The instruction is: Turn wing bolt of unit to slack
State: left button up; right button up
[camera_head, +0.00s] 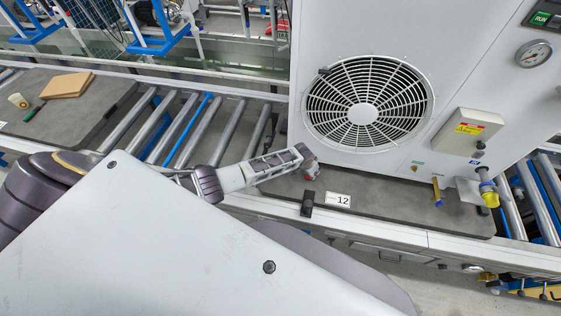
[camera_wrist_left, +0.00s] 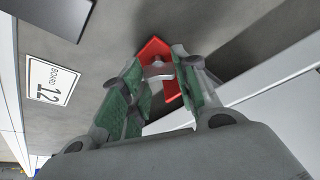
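A red wing bolt (camera_wrist_left: 152,52) with a grey middle part sits low by the base of the white unit (camera_head: 455,60), above the grey board. My left gripper (camera_wrist_left: 160,72) has its green-padded fingers on either side of the bolt's middle, with a gap between them. Whether the pads press on it or only stand around it cannot be told. In the head view my left gripper (camera_head: 300,160) reaches to the unit's lower left corner, and a little red of the bolt (camera_head: 311,170) shows at its tip. My right gripper is not in view.
A label reading 12 (camera_head: 338,200) lies on the grey board (camera_head: 395,207), beside a dark block (camera_head: 307,203). Rollers (camera_head: 170,130) and a tan block (camera_head: 67,85) are at the left.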

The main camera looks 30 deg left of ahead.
pick_arm(q)
jog(key=shift+w+a+f+m+g+h+b, duration=0.15)
jog(key=shift+m+h+b, duration=0.25)
jog(key=shift+m+b, duration=0.8)
jog(key=shift+s+r+m+g+h+b, duration=0.1)
jog(key=shift+m+g+h+b, duration=0.25)
jog(key=shift+m+b, duration=0.8)
jog(key=shift+w+m+g+h+b, duration=0.1)
jog(key=shift+m+g+h+b, duration=0.35)
jog(key=shift+m+b, duration=1.3)
jog(key=shift+w+m+g+h+b, duration=0.1)
jog(key=shift+m+g+h+b, duration=0.35)
jog(key=shift+m+b, duration=1.2)
jog(key=v, duration=0.5)
jog(key=shift+s+a, duration=0.15)
jog(key=shift+a, duration=0.25)
jog(key=s+a, duration=0.1)
jog(key=a, duration=0.2)
jog(key=s+a, duration=0.1)
jog(key=a, duration=0.3)
jog(key=s+a+b, duration=0.1)
jog(key=a, duration=0.2)
jog(key=shift+a, duration=0.4)
jog(key=shift+s, duration=0.55)
jog(key=shift+w, duration=0.15)
